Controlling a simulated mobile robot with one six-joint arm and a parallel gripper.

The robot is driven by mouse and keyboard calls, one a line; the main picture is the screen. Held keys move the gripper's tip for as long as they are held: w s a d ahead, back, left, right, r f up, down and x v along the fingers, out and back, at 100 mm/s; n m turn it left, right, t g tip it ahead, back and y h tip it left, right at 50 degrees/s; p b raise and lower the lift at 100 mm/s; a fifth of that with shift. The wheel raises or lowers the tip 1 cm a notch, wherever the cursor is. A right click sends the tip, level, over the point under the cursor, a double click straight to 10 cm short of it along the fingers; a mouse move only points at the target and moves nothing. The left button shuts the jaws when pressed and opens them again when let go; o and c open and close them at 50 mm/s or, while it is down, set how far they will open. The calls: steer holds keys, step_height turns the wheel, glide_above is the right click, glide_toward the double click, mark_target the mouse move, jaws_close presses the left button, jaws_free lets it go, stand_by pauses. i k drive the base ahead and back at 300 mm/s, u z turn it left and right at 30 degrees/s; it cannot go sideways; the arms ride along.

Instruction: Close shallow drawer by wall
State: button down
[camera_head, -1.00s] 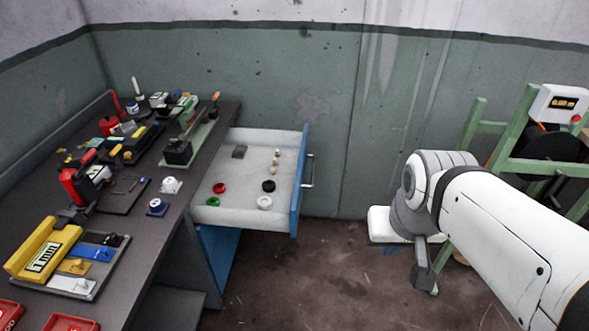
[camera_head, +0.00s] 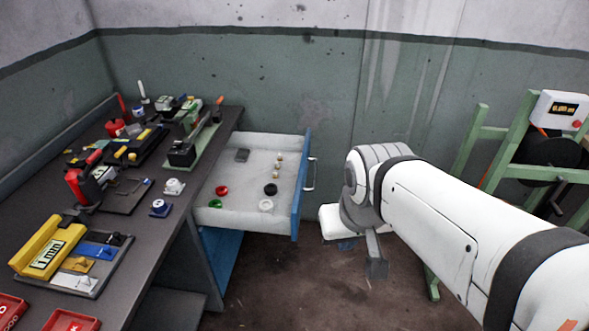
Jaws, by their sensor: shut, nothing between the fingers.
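The shallow drawer (camera_head: 240,220) is pulled out from the workbench, near the back wall. It has a pale tray, a blue front (camera_head: 300,190) and a light bar handle (camera_head: 310,175). Small rings and knobs lie inside: red, green, black, white and beige pieces, and a grey block. My gripper (camera_head: 376,267) hangs below my arm's wrist, to the right of the drawer front and nearer the camera. It looks shut and empty, apart from the drawer. The arm's wrist hides part of the floor and wall behind it.
The dark workbench (camera_head: 150,235) on the left carries tools, a yellow "1 min" device (camera_head: 48,247) and red bins (camera_head: 70,321). A green frame (camera_head: 480,145) with a control box (camera_head: 560,108) stands at right. Floor (camera_head: 275,285) before the drawer is clear.

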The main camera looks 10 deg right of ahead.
mark_target(245, 182)
steer(key=i, duration=0.95)
steer(key=u, duration=0.05)
